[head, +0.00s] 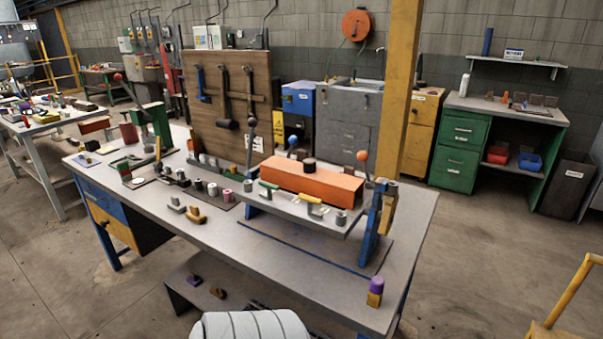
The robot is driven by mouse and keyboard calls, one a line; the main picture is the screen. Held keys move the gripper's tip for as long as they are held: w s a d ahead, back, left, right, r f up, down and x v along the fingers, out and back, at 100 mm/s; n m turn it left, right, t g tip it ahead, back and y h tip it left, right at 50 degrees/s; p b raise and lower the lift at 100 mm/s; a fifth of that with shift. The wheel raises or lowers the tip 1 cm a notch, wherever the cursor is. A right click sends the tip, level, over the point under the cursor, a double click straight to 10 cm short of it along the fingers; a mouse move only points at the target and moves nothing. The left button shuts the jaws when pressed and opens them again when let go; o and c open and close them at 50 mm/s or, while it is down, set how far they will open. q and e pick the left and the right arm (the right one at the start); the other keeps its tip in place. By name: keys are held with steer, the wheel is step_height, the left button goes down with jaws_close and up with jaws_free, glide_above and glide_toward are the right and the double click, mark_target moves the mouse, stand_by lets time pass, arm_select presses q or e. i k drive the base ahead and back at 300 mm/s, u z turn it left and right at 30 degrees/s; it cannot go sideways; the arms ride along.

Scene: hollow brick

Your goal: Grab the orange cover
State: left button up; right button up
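The orange cover (311,184) is a long, box-like block with a dark round knob (309,165) on its top. It sits on a raised grey plate (290,207) at the right part of the workbench (228,247). A green-topped handle (268,185) and a yellow-topped handle (308,199) stand along the plate's front, just before the cover. Neither of my grippers is in view.
Blue uprights (374,228) and levers with blue and orange balls (363,156) stand around the cover. Small cylinders (212,189) and a green press (155,126) occupy the bench's left. A wooden tool board (222,105) rises behind. The bench's front right is mostly clear.

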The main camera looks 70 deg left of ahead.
mark_target(334, 188)
steer(key=u, duration=0.75)
steer(key=i, duration=0.7)
steer(key=u, duration=0.95)
steer(key=i, duration=0.25)
steer(key=u, duration=0.3)
